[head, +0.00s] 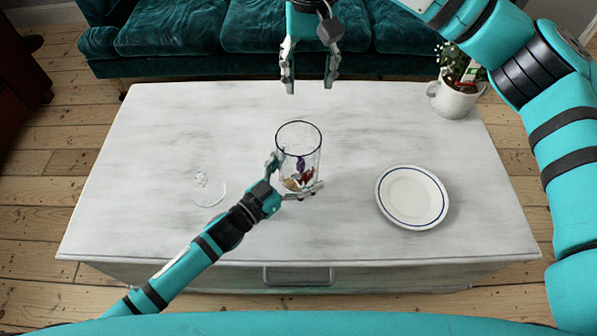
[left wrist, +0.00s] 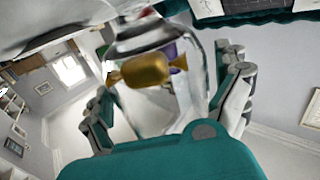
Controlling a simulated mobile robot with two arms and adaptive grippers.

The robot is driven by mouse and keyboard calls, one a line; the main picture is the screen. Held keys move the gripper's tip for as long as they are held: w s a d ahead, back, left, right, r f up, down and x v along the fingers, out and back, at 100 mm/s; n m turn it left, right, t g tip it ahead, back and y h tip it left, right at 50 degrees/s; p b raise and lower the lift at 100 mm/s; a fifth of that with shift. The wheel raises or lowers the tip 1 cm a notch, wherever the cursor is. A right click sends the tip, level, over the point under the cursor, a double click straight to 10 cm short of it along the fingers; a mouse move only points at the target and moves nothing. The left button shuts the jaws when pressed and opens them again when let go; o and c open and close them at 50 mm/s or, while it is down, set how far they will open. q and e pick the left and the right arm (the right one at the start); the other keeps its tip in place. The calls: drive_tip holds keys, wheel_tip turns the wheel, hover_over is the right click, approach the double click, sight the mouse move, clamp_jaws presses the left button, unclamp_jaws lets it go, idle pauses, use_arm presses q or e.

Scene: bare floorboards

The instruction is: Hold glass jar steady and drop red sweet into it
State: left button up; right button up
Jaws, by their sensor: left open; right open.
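The clear glass jar (head: 313,152) stands upright near the middle of the table, with a dark rim. Through its wall I see a red sweet (head: 307,176), a purple one and a golden one low in the jar. My left gripper (head: 296,178) is open, with its fingers on either side of the jar's lower part; contact is unclear. In the left wrist view the jar (left wrist: 150,108) shows between the fingers, with a golden wrapped sweet (left wrist: 146,70) in it. My right gripper (head: 309,82) is open and empty, pointing down over the table's back edge, behind the jar.
A clear glass lid (head: 207,190) lies on the white table (head: 160,140) left of the jar. A white plate (head: 412,197) with a blue ring lies empty at the right. A green sofa (head: 180,28) is behind.

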use_arm(q)
drive_tip(key=v, duration=1.1)
drive_tip(key=shift+s+a, duration=0.2)
drive_tip(key=shift+a, duration=0.05)
